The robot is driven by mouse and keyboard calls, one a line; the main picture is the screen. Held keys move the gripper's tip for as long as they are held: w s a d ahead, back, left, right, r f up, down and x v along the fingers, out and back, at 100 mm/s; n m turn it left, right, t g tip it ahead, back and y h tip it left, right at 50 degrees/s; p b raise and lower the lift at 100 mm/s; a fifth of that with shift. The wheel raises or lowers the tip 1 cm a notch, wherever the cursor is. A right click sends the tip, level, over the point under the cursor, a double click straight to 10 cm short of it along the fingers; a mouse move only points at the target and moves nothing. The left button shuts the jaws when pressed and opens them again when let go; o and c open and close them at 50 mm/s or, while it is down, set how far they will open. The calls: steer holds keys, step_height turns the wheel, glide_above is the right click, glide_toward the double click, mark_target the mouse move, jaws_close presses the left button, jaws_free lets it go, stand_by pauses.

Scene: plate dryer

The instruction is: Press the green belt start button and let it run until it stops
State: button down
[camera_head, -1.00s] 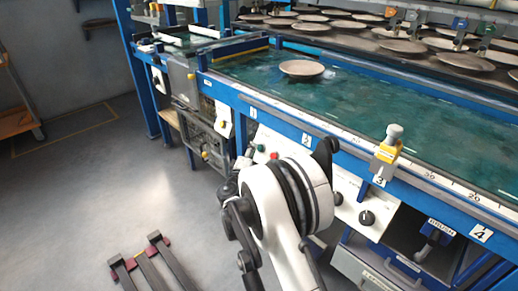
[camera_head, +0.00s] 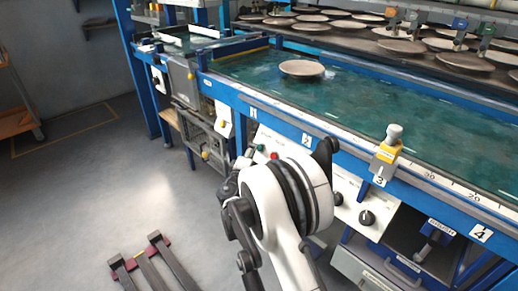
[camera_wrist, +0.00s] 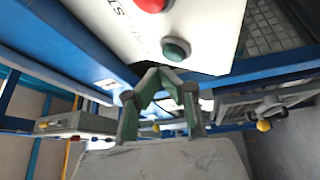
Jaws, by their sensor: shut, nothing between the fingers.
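The green button (camera_wrist: 176,50) sits on a white control panel (camera_wrist: 205,22) in the wrist view, beside a red button (camera_wrist: 152,4). Both also show small in the head view, the green one (camera_head: 260,148) left of the red one (camera_head: 274,156). My gripper (camera_wrist: 159,73) is shut and empty. In the wrist view its fingertips appear just below and left of the green button; I cannot tell whether they touch it. In the head view my arm mostly hides the gripper. The green belt (camera_head: 390,103) carries one plate (camera_head: 302,68) near its far left.
The blue frame rail (camera_head: 225,92) runs along the belt's front edge, with a yellow-and-grey clamp (camera_head: 386,152) on it. Several plates lie on a rear rack.

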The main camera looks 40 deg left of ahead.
steer(key=shift+w+f, duration=0.1)
steer(key=shift+w, duration=0.05)
steer(key=shift+w+f, duration=0.15)
steer(key=shift+w, duration=0.1)
